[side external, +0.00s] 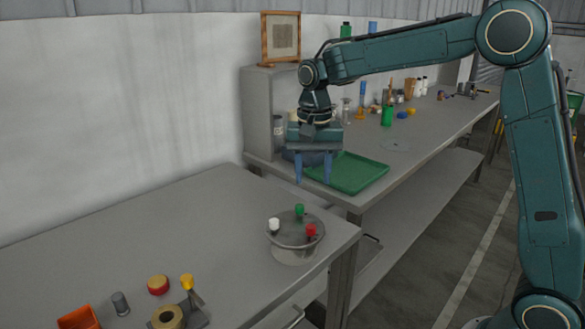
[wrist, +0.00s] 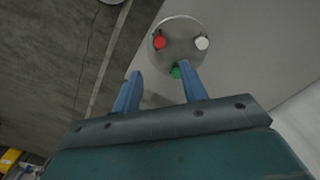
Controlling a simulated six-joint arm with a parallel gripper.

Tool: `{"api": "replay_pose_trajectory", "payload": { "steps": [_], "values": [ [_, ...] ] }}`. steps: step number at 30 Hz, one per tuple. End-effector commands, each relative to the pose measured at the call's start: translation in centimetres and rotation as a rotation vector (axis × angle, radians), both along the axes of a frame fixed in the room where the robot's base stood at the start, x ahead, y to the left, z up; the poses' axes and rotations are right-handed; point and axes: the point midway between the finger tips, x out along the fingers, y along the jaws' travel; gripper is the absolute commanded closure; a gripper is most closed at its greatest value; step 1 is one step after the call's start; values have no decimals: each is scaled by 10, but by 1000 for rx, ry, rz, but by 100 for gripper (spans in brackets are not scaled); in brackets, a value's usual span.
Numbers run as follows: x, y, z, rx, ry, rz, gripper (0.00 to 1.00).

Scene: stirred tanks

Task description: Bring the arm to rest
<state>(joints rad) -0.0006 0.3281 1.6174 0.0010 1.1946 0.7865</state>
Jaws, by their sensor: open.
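My gripper (side external: 313,180) is open and empty in the side external view, held up in the air with its two blue fingers pointing down. It is above and behind the round metal tank (side external: 293,255), near the edge of the back bench. The tank's lid carries a white cap (side external: 274,225), a green cap (side external: 299,210) and a red cap (side external: 311,230). In the wrist view my gripper (wrist: 161,82) shows its fingers apart, with the tank lid (wrist: 181,30) beyond them. The green cap is partly covered by the right finger there.
A green tray (side external: 362,177) lies on the back bench beside my gripper. A grey cabinet (side external: 258,110) with a picture frame (side external: 281,38) stands behind. Tape (side external: 167,318), an orange bin (side external: 78,319) and small items sit at the front left. The front table's middle (side external: 170,225) is clear.

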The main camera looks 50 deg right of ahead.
Motion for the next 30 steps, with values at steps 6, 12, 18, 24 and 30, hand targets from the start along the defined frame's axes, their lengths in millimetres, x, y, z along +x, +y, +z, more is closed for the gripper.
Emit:
{"api": "replay_pose_trajectory", "payload": {
  "steps": [6,12,18,24,30],
  "values": [
    [0,0,7,0,0,0,57],
    [0,0,7,0,0,0,57],
    [-3,0,10,0,-6,9,57],
    [-21,0,23,-2,-40,59,57],
    [-55,0,43,-8,-101,155,57]
  ]
}}
